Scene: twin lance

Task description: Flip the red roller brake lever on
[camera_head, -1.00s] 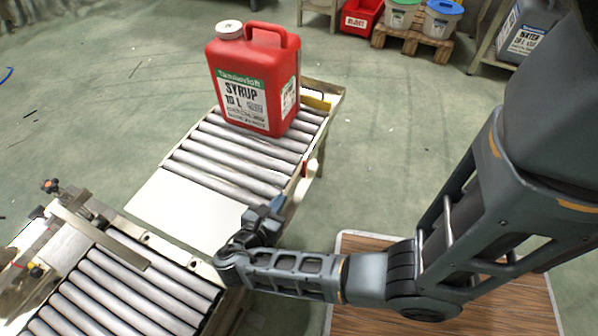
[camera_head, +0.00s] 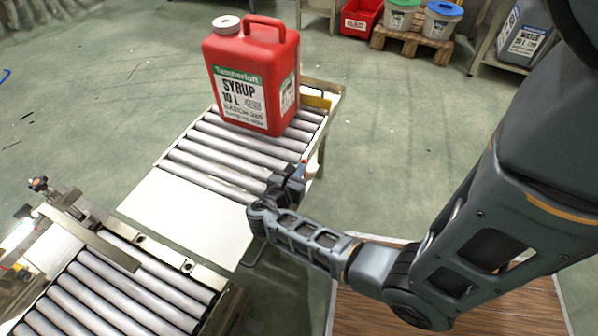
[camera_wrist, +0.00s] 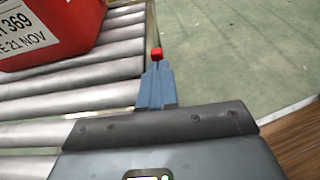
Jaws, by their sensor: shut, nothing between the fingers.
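The red-tipped brake lever (camera_wrist: 157,53) shows in the wrist view just beyond my fingertips, at the side edge of the roller conveyor. In the head view a small red part of it (camera_head: 304,164) shows at the conveyor's right rail, close to my gripper (camera_head: 296,176). My gripper also shows in the wrist view (camera_wrist: 157,80), its blue-grey fingers shut and empty and pointing at the lever. I cannot tell whether they touch it. The lower part of the lever is hidden behind the fingers.
A red syrup jug (camera_head: 252,80) stands upright on the far rollers of the conveyor (camera_head: 185,160). A white plate (camera_head: 190,217) lies between it and a nearer roller section (camera_head: 120,295). The green floor right of the conveyor is clear. A wooden platform (camera_head: 440,320) lies at the front.

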